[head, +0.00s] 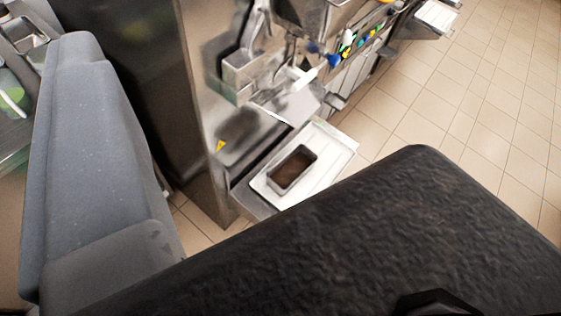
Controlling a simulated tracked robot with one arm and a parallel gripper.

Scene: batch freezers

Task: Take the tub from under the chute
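The tub (292,168) is a small rectangular metal pan with a dark brown inside. It sits on a pale, ribbed tray (335,150) at the front of a freezer (203,100). A slanted metal part (290,103), which looks like the chute, is just above and behind the tray. I cannot tell whether the brown inside is contents or shadow. My gripper's fingers are not visible, and nothing of mine is seen touching the tub. A large black part of mine covers the lower picture, in front of the tray.
More machines with coloured knobs (365,42) and another pale tray (436,17) stand in a row toward the upper right. Tiled floor (480,110) is open to the right. A grey body, likely mine, fills the left. A counter with a metal pan (28,38) is at the far left.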

